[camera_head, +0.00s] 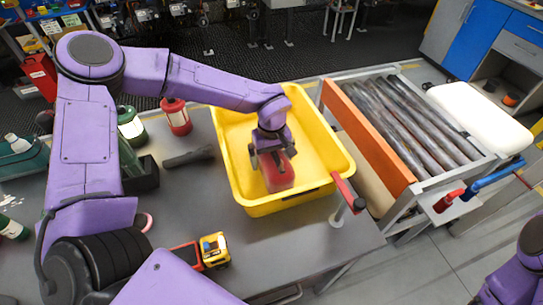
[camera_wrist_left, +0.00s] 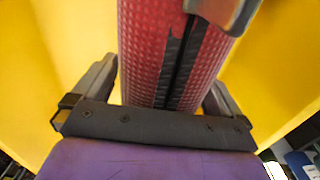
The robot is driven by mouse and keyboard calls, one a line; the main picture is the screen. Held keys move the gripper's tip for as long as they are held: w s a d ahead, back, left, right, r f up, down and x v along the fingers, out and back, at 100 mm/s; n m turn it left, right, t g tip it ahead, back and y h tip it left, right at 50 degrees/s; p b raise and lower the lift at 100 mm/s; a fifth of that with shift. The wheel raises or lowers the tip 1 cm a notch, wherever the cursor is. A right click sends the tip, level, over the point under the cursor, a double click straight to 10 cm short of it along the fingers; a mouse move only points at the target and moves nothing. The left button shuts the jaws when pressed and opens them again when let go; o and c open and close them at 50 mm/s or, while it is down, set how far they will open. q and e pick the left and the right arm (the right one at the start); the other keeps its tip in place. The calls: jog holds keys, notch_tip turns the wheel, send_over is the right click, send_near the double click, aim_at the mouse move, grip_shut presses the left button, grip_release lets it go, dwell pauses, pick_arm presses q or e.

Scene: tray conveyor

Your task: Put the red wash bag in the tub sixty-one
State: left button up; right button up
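The red wash bag (camera_head: 278,174) is inside the yellow tub (camera_head: 330,150), under my left gripper (camera_head: 268,158). In the left wrist view the red textured bag (camera_wrist_left: 138,50) with a dark zip strip lies between the two fingers of my left gripper (camera_wrist_left: 160,85). The fingers sit close along both sides of the bag, and the yellow tub walls (camera_wrist_left: 55,50) surround it. Whether the bag rests on the tub floor is hidden. No number shows on the tub. My right arm is at the lower right edge, and its gripper is out of the frame.
A roller conveyor (camera_head: 415,125) with an orange side board (camera_head: 368,135) stands right of the tub. A red lantern (camera_head: 176,116), a green lantern (camera_head: 131,126), a dark tool (camera_head: 188,157) and a yellow device (camera_head: 214,250) sit left on the grey table (camera_head: 300,245).

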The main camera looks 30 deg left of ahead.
pick_arm(q)
notch_tip(320, 180, up, 12)
jog(key=shift+r+b, duration=0.2)
jog(key=shift+b, duration=0.3)
jog(key=shift+f, duration=0.1)
